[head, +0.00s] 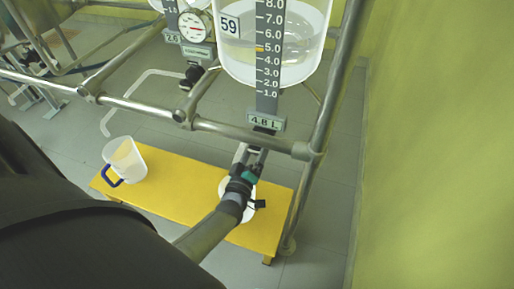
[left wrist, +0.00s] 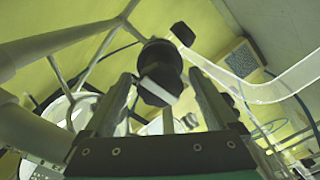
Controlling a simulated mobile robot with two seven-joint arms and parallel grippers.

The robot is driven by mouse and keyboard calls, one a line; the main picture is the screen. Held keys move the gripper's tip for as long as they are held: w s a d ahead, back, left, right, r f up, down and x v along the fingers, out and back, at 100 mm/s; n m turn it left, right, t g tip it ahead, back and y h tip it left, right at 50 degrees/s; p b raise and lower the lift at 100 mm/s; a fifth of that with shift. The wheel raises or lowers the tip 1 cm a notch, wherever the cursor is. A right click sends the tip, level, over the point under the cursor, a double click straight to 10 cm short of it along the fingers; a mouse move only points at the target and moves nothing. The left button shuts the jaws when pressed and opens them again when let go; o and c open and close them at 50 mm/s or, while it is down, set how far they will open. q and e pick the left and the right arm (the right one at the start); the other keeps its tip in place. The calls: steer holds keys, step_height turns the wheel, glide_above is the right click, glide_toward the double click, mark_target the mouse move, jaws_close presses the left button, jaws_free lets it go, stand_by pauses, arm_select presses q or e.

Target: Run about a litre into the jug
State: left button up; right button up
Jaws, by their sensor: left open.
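The clear jug (head: 125,160) with a blue handle stands upright at the left end of the yellow bench and looks empty. The glass vessel (head: 305,55) marked 59 hangs in the frame above the bench, with clear liquid low inside; its label (head: 265,122) reads 4.8 L. My left gripper (head: 251,155) is under this vessel, pointing up. In the left wrist view its fingers (left wrist: 160,85) stand open on either side of a black valve-like part (left wrist: 160,60) with a pale face; contact cannot be told. The vessel's outlet is mostly hidden. My right gripper is not seen.
The yellow bench (head: 190,180) stands on the grey floor. A white round thing (head: 223,186) is partly hidden behind my left gripper. Metal rails (head: 240,133) and a post surround the vessel. A pressure gauge (head: 194,27) is at the left; a green wall (head: 430,150) closes the right.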

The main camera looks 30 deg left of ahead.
arm_select(q)
steer(key=shift+s, duration=0.1)
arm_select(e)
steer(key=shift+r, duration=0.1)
arm_select(q)
steer(key=shift+s+d, duration=0.1)
steer(key=shift+s, duration=0.1)
steer(key=p+v, duration=0.3)
steer(key=v, duration=1.1)
steer(key=shift+s, duration=0.3)
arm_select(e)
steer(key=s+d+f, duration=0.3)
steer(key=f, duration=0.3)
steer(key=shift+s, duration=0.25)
arm_select(q)
steer(key=shift+f, duration=0.1)
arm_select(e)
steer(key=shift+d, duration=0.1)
